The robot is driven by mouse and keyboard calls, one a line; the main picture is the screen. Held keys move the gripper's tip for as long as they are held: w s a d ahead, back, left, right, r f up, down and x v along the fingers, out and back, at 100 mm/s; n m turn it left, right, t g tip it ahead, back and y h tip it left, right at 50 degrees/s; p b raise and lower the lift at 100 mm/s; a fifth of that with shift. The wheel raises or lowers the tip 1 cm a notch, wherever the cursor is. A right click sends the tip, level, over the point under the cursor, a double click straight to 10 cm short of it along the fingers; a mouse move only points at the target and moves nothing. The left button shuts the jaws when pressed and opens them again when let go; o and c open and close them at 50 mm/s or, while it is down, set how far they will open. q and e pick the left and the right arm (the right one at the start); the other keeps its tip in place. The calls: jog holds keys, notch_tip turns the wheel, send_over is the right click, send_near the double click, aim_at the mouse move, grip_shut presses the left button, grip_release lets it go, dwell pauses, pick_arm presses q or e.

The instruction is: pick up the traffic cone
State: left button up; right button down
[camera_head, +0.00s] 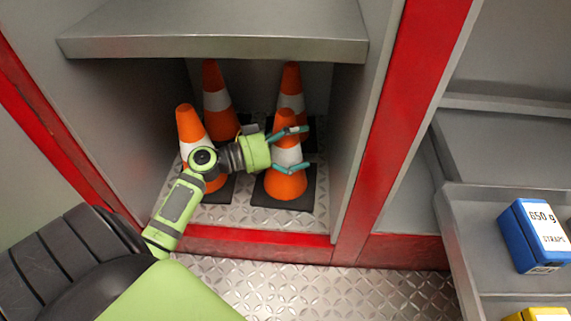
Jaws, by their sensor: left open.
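Several orange and white traffic cones on black square bases stand upright in a grey compartment. The front right traffic cone (287,186) has my left gripper (298,147) at it. The teal fingers are open, one near the cone's upper part and one lower, on either side of its white band. I cannot tell whether they touch it. Another cone (189,124) stands at front left, partly hidden behind my left arm. Two more stand at the back, at left (214,86) and right (291,78). My right gripper is not in view.
A grey metal shelf (215,45) hangs over the cones. A red-edged wall (385,130) closes the right side, and a low red sill (260,243) runs along the front. At right, a blue box (522,240) and a yellow box (540,315) sit on grey shelving.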

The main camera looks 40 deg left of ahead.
pick_arm(q)
jog(key=c, duration=1.4)
jog(key=shift+r, duration=0.1)
